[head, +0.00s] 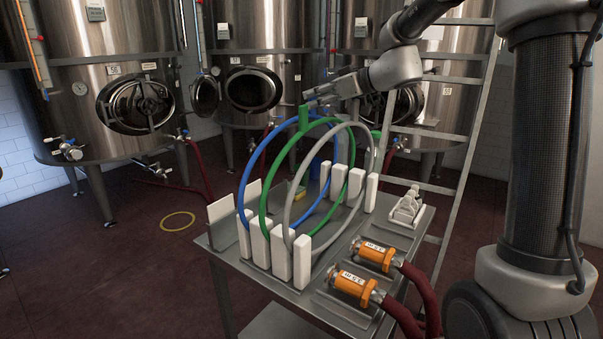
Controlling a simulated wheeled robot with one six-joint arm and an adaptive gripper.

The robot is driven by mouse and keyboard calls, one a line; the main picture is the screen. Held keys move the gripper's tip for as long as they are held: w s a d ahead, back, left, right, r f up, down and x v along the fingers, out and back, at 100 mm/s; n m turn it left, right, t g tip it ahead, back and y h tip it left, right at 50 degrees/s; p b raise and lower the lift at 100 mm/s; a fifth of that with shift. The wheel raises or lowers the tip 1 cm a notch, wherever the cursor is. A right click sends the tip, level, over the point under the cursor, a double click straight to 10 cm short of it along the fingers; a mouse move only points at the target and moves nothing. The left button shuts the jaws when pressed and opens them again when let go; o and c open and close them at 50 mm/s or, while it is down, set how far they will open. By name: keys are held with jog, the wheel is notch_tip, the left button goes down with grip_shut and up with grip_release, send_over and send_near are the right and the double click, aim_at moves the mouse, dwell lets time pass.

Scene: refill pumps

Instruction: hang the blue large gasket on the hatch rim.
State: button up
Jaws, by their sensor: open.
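The blue large gasket (246,183) stands upright as a ring in white slotted blocks on a metal cart. It is the leftmost of three rings, beside a green one (264,190) and a grey one (288,205). My gripper (311,97) is open above the tops of the rings, close to the green upright tab (304,118). I cannot tell whether it touches anything. An open oval hatch rim (251,89) is on the middle tank, with its door (205,95) swung left. Another hatch (137,104) is on the left tank. A third hatch (406,104) is partly hidden behind my arm.
The cart top (329,283) also holds orange couplings (354,286) with dark red hoses, and small pale parts (407,206). A ladder (467,130) stands behind on the right. A yellow ring (178,221) lies on the floor. Floor left of the cart is mostly clear.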

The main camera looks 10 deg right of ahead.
grip_shut()
notch_tip(320, 180, up, 41)
dwell(3.9)
jog(key=shift+s+d, duration=0.1)
